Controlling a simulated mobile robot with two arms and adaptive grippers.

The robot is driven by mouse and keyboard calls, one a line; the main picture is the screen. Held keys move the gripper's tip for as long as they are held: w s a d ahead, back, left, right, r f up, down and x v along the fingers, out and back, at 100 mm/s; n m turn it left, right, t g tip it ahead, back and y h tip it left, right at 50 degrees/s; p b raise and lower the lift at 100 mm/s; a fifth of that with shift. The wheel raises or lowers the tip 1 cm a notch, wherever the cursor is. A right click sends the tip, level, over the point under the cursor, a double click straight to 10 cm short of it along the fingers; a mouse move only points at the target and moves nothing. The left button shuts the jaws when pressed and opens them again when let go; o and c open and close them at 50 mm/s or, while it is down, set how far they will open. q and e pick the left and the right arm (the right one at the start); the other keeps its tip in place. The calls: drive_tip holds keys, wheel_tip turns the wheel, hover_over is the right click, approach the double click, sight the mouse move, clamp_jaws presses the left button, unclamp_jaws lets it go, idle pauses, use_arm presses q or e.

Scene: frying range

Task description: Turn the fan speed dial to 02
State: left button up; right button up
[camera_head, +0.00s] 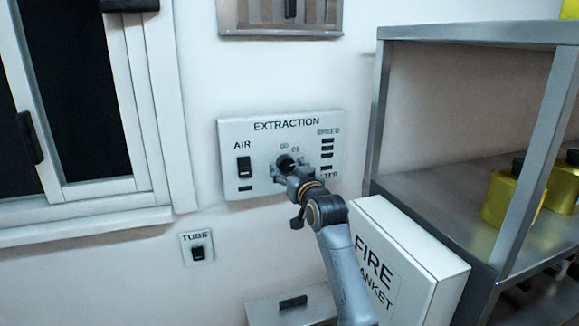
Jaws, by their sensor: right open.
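The white extraction panel (232,135) is fixed to the wall in the middle of the head view. The dark round fan speed dial (285,161) is near the panel's centre, partly hidden by my right gripper. Small numbers show above the dial; they are too small to read surely, and the pointer's setting cannot be told. My right gripper (284,170) is at the dial, with its open fingers around or just in front of it. Contact cannot be told. My left gripper is not in view.
An AIR switch (244,167) is left of the dial, and a TUBE switch (197,252) is below left. A white fire blanket box (415,250) stands beside my right arm. A metal shelf (470,190) with yellow containers (513,193) is at right. A window (70,100) is at left.

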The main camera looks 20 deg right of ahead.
drive_tip(key=c, duration=1.1)
drive_tip(key=shift+m, duration=1)
drive_tip(key=shift+c, duration=0.2)
drive_tip(key=o, duration=1.1)
drive_tip(key=shift+o, duration=0.2)
